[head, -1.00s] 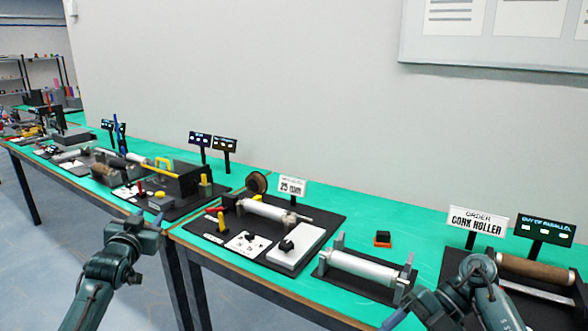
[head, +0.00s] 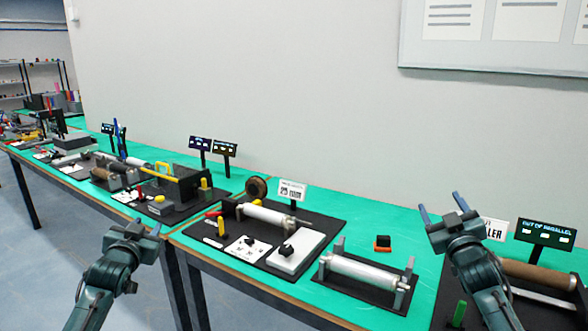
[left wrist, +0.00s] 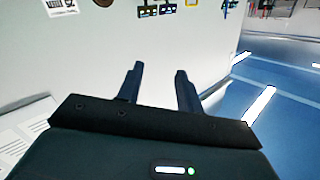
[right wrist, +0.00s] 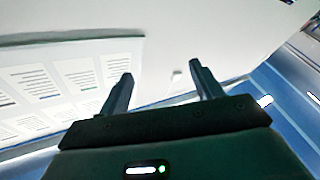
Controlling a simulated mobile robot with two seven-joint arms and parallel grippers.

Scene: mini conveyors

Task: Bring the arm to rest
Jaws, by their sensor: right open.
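My right gripper (head: 441,203) is raised in front of the order sign at the right of the head view, its fingers pointing up and spread with nothing between them. In the right wrist view its jaws (right wrist: 160,70) stand apart and empty, facing the wall. My left gripper (head: 133,228) is off the bench's front edge at the lower left of the head view. In the left wrist view its two fingers (left wrist: 159,77) are apart and empty.
A long green bench (head: 400,228) runs along the wall. It carries a mini conveyor with a white roller (head: 364,268), a black board with a 25 mm sign (head: 291,190), and a brown roller (head: 537,272) under an out-of-parallel display (head: 545,234). A small black-and-orange block (head: 382,242) lies between.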

